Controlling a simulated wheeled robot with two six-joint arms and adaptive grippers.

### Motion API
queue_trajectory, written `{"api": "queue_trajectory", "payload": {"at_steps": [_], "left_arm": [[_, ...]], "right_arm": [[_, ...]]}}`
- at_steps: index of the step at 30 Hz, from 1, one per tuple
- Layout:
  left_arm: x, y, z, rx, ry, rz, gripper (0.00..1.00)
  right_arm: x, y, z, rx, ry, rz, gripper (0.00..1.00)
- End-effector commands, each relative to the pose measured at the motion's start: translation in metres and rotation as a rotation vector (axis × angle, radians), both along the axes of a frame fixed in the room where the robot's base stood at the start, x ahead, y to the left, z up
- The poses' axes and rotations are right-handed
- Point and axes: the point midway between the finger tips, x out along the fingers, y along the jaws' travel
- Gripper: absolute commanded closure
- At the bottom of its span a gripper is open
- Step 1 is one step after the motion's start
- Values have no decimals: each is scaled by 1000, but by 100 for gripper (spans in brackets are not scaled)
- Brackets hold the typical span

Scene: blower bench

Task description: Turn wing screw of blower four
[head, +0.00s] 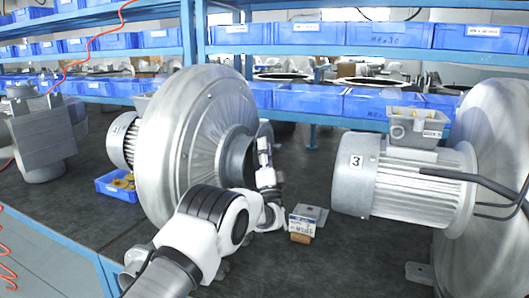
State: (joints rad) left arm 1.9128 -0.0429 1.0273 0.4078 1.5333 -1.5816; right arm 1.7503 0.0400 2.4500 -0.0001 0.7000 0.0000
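A big silver blower (190,130) stands left of centre on the dark bench. The label on its motor (123,138), behind it on the left, seems to read 4. My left arm comes in from the bottom, in front of this blower. My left gripper (265,150) points up beside the blower's round opening, on its right side. It is seen edge-on, so I cannot tell whether it is open or touches the blower. I cannot make out a wing screw. My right gripper is not in view.
A second blower with a motor marked 3 (395,188) and black cables stands at the right. A small box (301,225) lies between the blowers. A blue tray of yellow parts (117,187) is at the left. Shelves with blue bins (390,103) line the back.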

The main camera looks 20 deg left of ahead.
Motion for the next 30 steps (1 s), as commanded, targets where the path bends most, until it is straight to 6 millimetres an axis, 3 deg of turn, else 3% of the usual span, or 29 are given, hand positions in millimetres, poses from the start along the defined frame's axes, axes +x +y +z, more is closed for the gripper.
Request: {"api": "queue_trajectory", "payload": {"at_steps": [11,24,30], "left_arm": [[-2,-2,-4,0,2,0,58],[-62,-37,-72,0,4,0,58],[-75,-44,-84,0,2,-1,58]], "right_arm": [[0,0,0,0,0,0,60],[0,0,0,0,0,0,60],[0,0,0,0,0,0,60]]}}
